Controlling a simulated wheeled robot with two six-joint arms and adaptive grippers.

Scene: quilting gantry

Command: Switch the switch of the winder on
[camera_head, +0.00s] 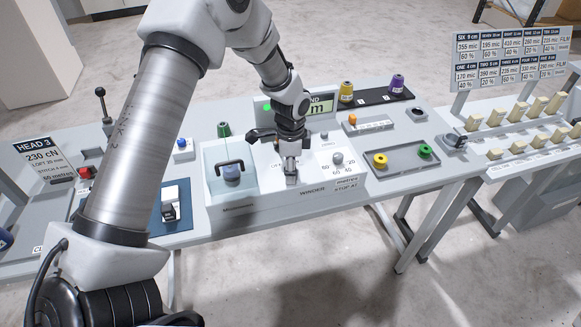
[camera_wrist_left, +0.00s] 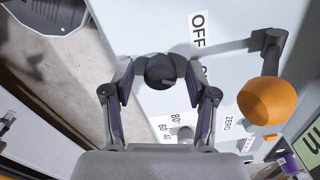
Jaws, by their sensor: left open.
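The winder (camera_head: 313,191) is a pale panel in the middle of the bench with a green-lit display (camera_head: 320,107). Its switch shows in the left wrist view as a dark rounded knob (camera_wrist_left: 160,71) beside the OFF label (camera_wrist_left: 198,19); a second label is mostly hidden. My left gripper (camera_head: 291,160) points down over the panel in the head view. In the left wrist view the open left gripper (camera_wrist_left: 160,92) has one finger on each side of the knob. I cannot tell whether they touch it. My right gripper is in neither view.
An orange ball on a grey lever (camera_wrist_left: 268,101) stands close beside the left gripper. A numbered dial (camera_head: 337,158) sits to the right. A clear-walled box with a black handle (camera_head: 230,166) is to the left. Yellow (camera_head: 346,91) and purple (camera_head: 397,83) spools stand behind.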

